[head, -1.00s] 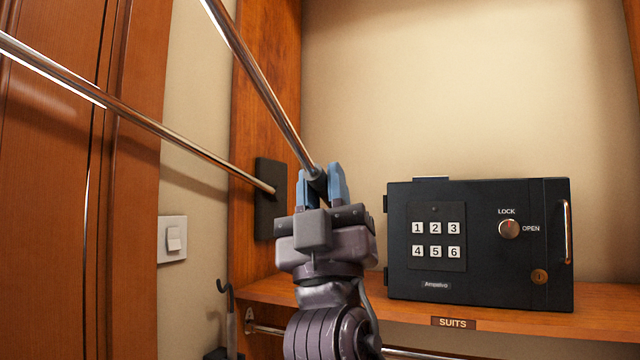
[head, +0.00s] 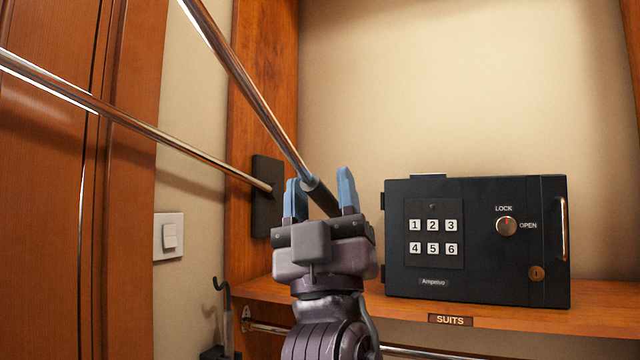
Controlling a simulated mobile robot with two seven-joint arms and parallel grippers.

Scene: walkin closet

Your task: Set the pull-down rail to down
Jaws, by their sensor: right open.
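The pull-down rail shows as chrome bars: one slants down from the top (head: 245,85) to a dark grip end, and another runs from the left edge (head: 130,124) to a black mounting plate (head: 266,196) on the wooden side panel. My right gripper (head: 320,190) is open. Its blue fingers stand on either side of the slanting bar's dark lower end (head: 319,196), with gaps visible beside it. The bottom of that end is hidden behind the gripper body. My left gripper is not in view.
A black safe (head: 478,285) with a keypad, knob and handle stands on the wooden shelf (head: 590,318) to the right. A label reading SUITS (head: 450,320) is on the shelf edge. A light switch (head: 169,236) and a dark hook (head: 222,290) are at the left.

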